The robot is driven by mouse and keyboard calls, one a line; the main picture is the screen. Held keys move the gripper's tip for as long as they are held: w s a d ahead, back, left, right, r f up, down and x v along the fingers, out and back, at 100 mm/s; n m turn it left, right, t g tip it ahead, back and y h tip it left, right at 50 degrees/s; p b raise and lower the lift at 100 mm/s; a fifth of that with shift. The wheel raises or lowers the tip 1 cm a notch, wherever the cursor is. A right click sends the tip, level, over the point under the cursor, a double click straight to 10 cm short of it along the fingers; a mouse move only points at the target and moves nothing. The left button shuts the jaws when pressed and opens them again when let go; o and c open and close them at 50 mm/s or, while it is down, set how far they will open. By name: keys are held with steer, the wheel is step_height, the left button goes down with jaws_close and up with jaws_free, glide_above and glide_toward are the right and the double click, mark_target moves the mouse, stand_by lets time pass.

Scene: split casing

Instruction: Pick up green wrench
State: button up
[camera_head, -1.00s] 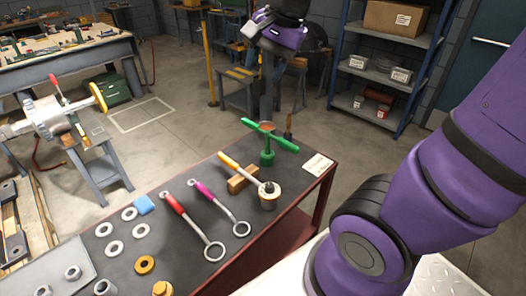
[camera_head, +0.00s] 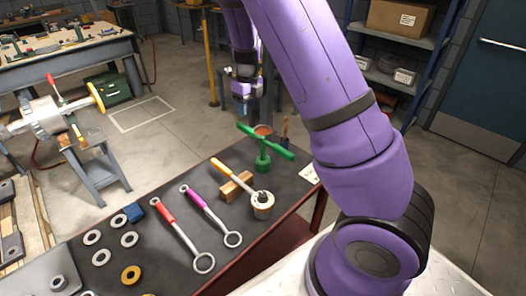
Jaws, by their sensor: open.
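The green wrench (camera_head: 278,148) is a long green bar lying across the top of a green upright (camera_head: 263,162) at the far right end of the dark table. Whether it rests on that upright or is joined to it, I cannot tell. My gripper (camera_head: 242,101) hangs in the air, above and a little left of the wrench in the picture. It is open, nothing shows between its fingers, and it looks apart from the wrench.
A brown upright (camera_head: 285,128) stands behind the green wrench.

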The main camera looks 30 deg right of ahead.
mark_target(248, 128)
steer(key=shift+w+d+f+m+h, duration=0.2)
steer(key=shift+w+f+m, duration=0.15)
steer(key=shift+f, duration=0.25)
steer(key=shift+w+d+f+m+h, duration=0.1)
steer(key=shift+w+d+f+m, duration=0.1)
steer(key=shift+f+m, duration=0.3)
steer(key=f, duration=1)
steer(key=shift+w+f, duration=0.2)
steer(key=shift+f, duration=0.15)
jaws_close()
